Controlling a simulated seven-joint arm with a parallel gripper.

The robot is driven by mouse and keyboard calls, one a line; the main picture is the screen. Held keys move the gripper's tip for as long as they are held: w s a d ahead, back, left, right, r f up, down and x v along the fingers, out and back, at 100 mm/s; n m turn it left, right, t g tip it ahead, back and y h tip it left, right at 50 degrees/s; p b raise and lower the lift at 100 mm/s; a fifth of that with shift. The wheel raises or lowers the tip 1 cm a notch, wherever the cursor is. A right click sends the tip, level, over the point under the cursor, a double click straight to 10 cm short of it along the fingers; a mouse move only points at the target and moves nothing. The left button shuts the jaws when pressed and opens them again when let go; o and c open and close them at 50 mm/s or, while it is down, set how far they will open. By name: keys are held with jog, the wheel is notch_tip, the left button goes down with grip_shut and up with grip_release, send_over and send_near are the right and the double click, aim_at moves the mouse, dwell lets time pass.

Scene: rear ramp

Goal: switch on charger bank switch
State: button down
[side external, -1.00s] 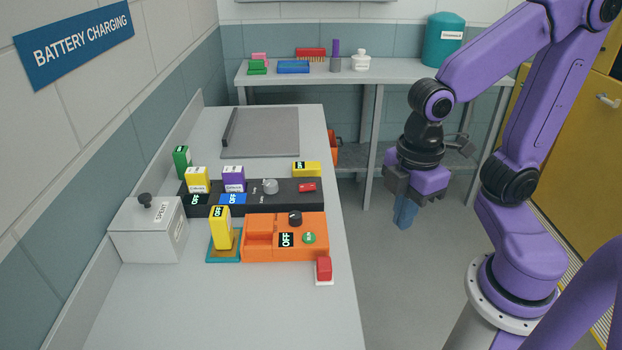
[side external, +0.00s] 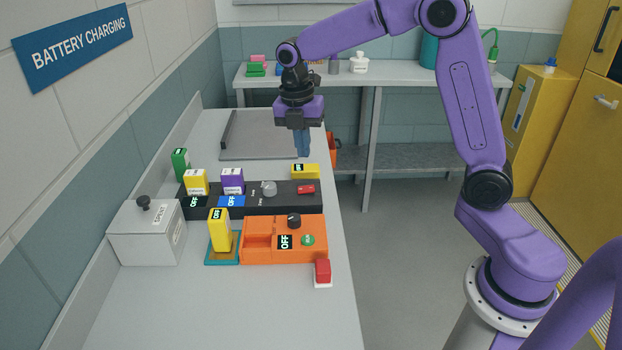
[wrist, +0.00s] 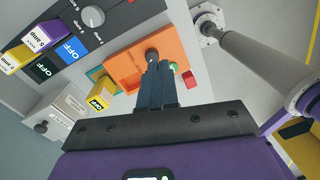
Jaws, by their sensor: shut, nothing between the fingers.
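The black charger bank (side external: 285,205) lies across the bench with batteries in it, a grey knob (side external: 269,188) and a small red switch (side external: 306,189) at its right end. Its black and blue displays read OFF. In the wrist view the bank (wrist: 75,62) is at upper left with the knob (wrist: 93,16); the red switch is at most a sliver at the top edge. My gripper (side external: 304,154) is shut and empty, pointing down above the bench behind the bank, apart from it. Its fingers (wrist: 155,66) also show in the wrist view.
An orange charger (side external: 285,245) with a black knob and green button stands in front of the bank. A yellow battery (side external: 306,170) lies behind the bank.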

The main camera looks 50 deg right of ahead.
aim_at(311, 188)
jog(key=w+d+f+n, duration=0.1)
jog(key=w+d+n, duration=0.2)
jog(key=w+d, duration=0.3)
jog(key=shift+d+f, duration=0.15)
jog(key=shift+d, duration=0.15)
jog(key=shift+f, duration=0.15)
jog(key=f, duration=0.4)
jog(key=s+f, duration=0.1)
jog(key=f, duration=0.4)
jog(key=d+f, duration=0.1)
jog(key=f, duration=0.3)
jog(key=shift+s+d+f, duration=0.1)
jog(key=shift+s+f, duration=0.05)
jog(key=shift+f, duration=0.2)
jog(key=shift+f, duration=0.2)
jog(key=shift+w+a+r, duration=0.3)
jog(key=shift+w+a, duration=0.2)
